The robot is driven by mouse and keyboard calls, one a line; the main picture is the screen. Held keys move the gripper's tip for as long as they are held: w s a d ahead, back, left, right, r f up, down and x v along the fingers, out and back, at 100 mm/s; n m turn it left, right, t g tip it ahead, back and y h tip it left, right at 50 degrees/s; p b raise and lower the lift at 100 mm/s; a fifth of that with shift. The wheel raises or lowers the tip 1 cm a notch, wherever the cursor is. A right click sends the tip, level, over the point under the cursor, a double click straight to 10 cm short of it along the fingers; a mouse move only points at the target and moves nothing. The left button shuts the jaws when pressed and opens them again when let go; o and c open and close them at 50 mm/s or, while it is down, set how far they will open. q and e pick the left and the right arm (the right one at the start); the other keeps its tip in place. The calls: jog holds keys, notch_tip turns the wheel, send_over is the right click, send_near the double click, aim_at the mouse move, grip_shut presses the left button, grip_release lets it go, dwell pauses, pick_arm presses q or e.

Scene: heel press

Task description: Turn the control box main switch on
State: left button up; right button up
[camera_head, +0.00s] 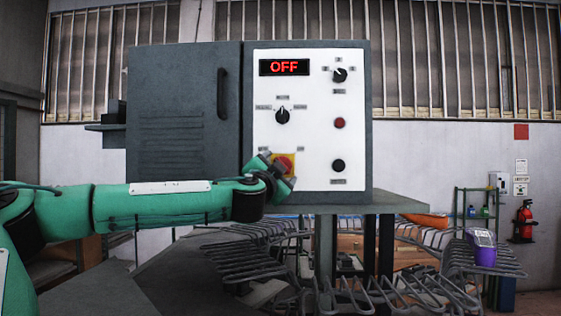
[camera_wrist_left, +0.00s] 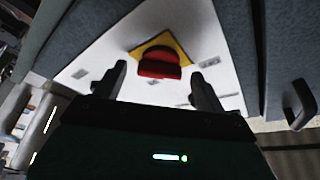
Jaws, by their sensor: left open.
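The control box has a white panel (camera_head: 310,120) with a display (camera_head: 284,67) that reads OFF in red. The main switch (camera_head: 284,166) is a red knob on a yellow square plate at the panel's lower left, partly covered by my left gripper (camera_head: 281,172). In the left wrist view the red switch (camera_wrist_left: 160,63) lies ahead, between and beyond the two dark fingers of my left gripper (camera_wrist_left: 158,82). These fingers are apart and empty, with no visible contact on the knob. My right gripper is in neither view.
The panel also has two black selector knobs (camera_head: 282,116) (camera_head: 340,75), a red button (camera_head: 340,123) and a black button (camera_head: 338,165). A grey door with a handle (camera_head: 222,93) is left of it. A wire rack (camera_head: 390,285) with a purple item (camera_head: 484,252) stands below and right.

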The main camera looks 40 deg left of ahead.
pick_arm(q)
jog(key=shift+w+a+r, duration=0.2)
jog(key=shift+w, duration=0.4)
jog(key=c, duration=1)
